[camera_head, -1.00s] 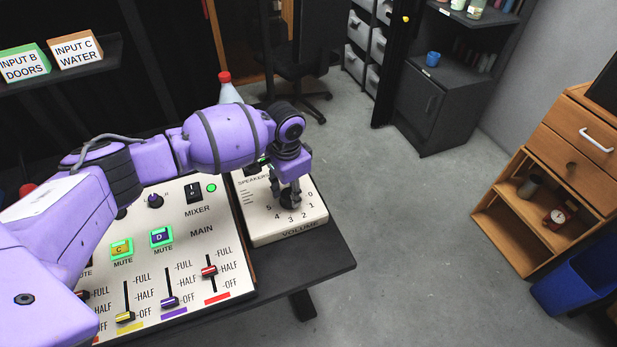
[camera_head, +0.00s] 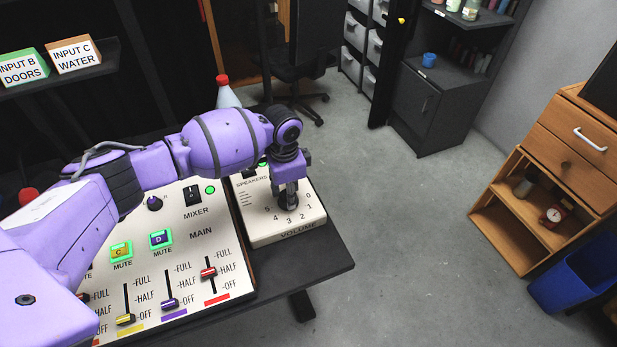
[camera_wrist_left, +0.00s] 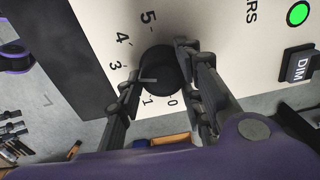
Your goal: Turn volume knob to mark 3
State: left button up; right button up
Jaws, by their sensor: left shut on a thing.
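The black volume knob (camera_wrist_left: 163,72) sits on the cream speaker box (camera_head: 262,228), inside a ring of numbers from 0 to 5. My left gripper (camera_wrist_left: 158,84) reaches down from above, with one finger on each side of the knob, and is shut on it. A light pointer line on the knob points left in the left wrist view, at about the 2 position, below the 3. A finger hides the mark 2 there. In the head view my left gripper (camera_head: 288,204) covers most of the knob. My right gripper is not in view.
The mixer panel (camera_head: 180,235) with sliders and lit mute buttons stands left of the speaker box, under my left arm. A bottle with a red cap (camera_head: 228,96) stands behind. The dark table edge (camera_head: 340,262) is close on the right, with open floor beyond.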

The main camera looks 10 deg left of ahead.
pick_arm(q)
jog(key=o, duration=1.1)
jog(key=shift+s+d+f, duration=0.1)
jog(key=shift+s+d, duration=0.2)
jog(key=shift+w+a+r, duration=0.15)
jog(key=shift+r, duration=0.2)
notch_tip(320, 180, up, 11)
jog(key=shift+r, duration=0.2)
